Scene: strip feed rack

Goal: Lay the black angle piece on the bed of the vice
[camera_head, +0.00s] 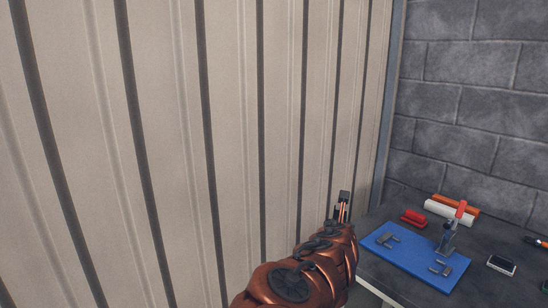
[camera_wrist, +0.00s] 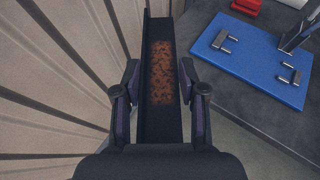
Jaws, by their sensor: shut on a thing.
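The black angle piece (camera_wrist: 162,32) is long, with a rusty brown patch along its inner face. In the wrist view it runs up the middle between the two fingers of my gripper (camera_wrist: 161,88), which is shut on it. In the head view my gripper (camera_head: 342,212) is beside the ribbed wall, left of the bench, and the piece (camera_head: 345,196) shows only as a small dark end. The plate also shows in the wrist view (camera_wrist: 255,72).
The dark bench (camera_head: 500,235) stands in the corner by a grey block wall. A red block (camera_head: 413,217), a white roll (camera_head: 450,213), an orange bar (camera_head: 468,206) and a small white-edged device (camera_head: 501,265) lie around the plate. The ribbed wall (camera_head: 230,130) is close on the left.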

